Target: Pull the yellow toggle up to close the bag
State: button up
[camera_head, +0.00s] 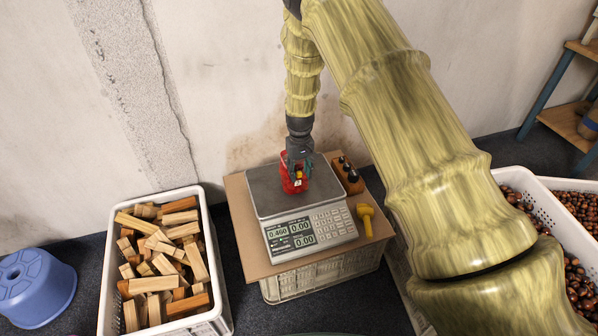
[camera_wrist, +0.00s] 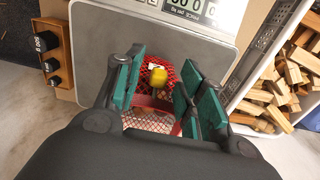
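The red mesh bag (camera_head: 288,183) stands on the pan of the weighing scale (camera_head: 265,190). In the wrist view the red bag (camera_wrist: 172,72) lies below and between my fingers. The yellow toggle (camera_wrist: 158,76) sits at the bag's top, with a small white tag beside it. The toggle also shows as a small yellow spot in the head view (camera_head: 299,175). My gripper (camera_head: 297,168) points down over the bag. In the wrist view my gripper (camera_wrist: 164,72) is open, its green pads on either side of the toggle with gaps visible. The bag's lower part is partly hidden.
The scale display reads 0.460. A wooden block with dark weights (camera_head: 347,172) and a yellow mallet-like object (camera_head: 366,218) stand right of the scale. A white crate of wood pieces (camera_head: 207,240) is at left, a blue stool (camera_head: 35,285) beyond it. Chestnut crates (camera_head: 532,190) stand at right.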

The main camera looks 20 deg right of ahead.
aim_at(300, 173)
jog(key=shift+c, duration=0.3)
grip_shut()
jog(key=shift+r+p, duration=1.6)
jog(key=shift+r, duration=0.9)
jog(key=shift+f, duration=0.1)
jog(key=shift+o, duration=0.3)
grip_release()
notch_tip(300, 173, up, 12)
